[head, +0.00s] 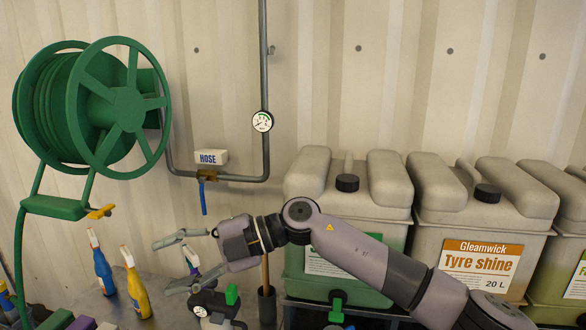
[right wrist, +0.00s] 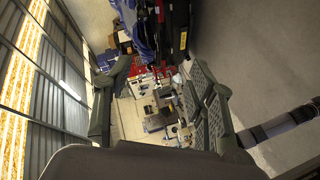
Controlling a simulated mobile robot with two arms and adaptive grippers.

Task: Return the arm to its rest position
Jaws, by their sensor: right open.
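My right arm (head: 350,250) reaches in from the lower right. Its gripper (head: 168,266) points left with its two fingers spread apart and nothing held between them. In the right wrist view the same gripper (right wrist: 160,110) shows its fingers wide apart, with only distant clutter seen through the gap. A spray bottle (head: 190,258) with a white head shows behind the fingers, partly hidden. My left gripper is not in view.
A green hose reel (head: 115,112) hangs at the left. A tap (head: 207,176) and gauge (head: 262,121) sit on wall pipes. Blue (head: 102,265) and yellow (head: 135,285) spray bottles stand left of the gripper. Large jerrycans (head: 480,222) stand behind my arm. Open air lies above the arm.

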